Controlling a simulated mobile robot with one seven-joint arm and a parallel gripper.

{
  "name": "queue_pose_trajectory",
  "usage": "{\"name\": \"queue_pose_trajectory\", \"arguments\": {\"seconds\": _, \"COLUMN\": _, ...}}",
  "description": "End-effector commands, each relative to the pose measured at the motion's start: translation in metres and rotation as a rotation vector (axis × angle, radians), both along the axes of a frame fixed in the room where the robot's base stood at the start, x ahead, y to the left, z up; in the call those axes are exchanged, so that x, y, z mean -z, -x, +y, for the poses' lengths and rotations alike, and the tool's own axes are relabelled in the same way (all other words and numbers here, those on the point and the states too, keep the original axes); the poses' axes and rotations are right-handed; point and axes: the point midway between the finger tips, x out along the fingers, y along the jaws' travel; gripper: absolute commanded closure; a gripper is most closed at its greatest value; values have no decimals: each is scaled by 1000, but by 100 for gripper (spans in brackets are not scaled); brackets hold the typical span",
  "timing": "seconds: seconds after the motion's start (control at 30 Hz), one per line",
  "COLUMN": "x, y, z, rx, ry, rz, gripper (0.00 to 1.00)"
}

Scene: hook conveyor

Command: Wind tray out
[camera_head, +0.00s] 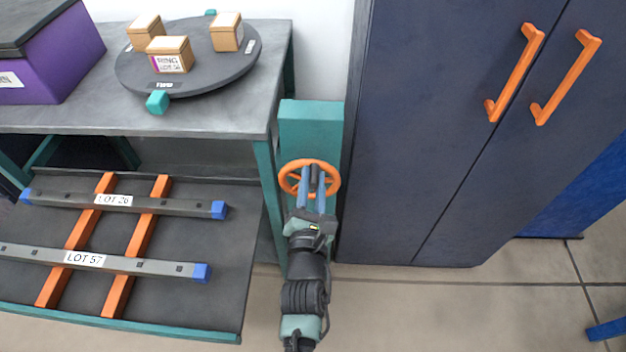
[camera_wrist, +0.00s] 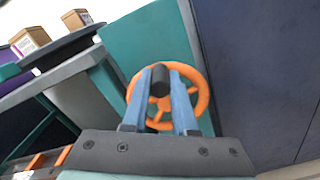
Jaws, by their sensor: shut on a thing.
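An orange handwheel (camera_head: 290,178) is mounted on a teal post (camera_head: 310,125) beside the grey table. A dark round knob (camera_head: 314,171) stands out at the wheel, and my gripper (camera_head: 317,183) has its blue fingers shut on it. In the wrist view the knob (camera_wrist: 160,77) sits between the two fingers, at the top of the orange wheel's (camera_wrist: 203,95) opening. The dark tray (camera_head: 205,255) with a teal front edge extends below the table top at the left. It carries two orange rails and two grey bars labelled LOT 26 (camera_head: 125,201) and LOT 57 (camera_head: 105,262).
A dark blue cabinet (camera_head: 440,130) with orange handles stands close to the right of the post. On the table (camera_head: 80,118) are a purple box (camera_head: 65,65) and a dark turntable (camera_head: 195,75) with three small boxes.

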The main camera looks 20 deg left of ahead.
Motion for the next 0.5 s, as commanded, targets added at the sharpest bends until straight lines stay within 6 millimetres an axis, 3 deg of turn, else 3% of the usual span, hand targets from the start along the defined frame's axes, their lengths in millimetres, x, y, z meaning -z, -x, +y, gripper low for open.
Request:
{"name": "queue_pose_trajectory", "arguments": {"seconds": 0.13, "x": 1, "y": 0, "z": 1, "rx": -1, "ry": 0, "rz": 3, "gripper": 100}}
{"name": "queue_pose_trajectory", "arguments": {"seconds": 0.17, "x": 1, "y": 0, "z": 1, "rx": -1, "ry": 0, "rz": 3, "gripper": 70}}
{"name": "queue_pose_trajectory", "arguments": {"seconds": 0.3, "x": 1, "y": 0, "z": 1, "rx": -1, "ry": 0, "rz": 2, "gripper": 45}}
{"name": "queue_pose_trajectory", "arguments": {"seconds": 0.5, "x": 0, "y": 0, "z": 0, "rx": 0, "ry": -2, "rz": 1, "gripper": 44}}
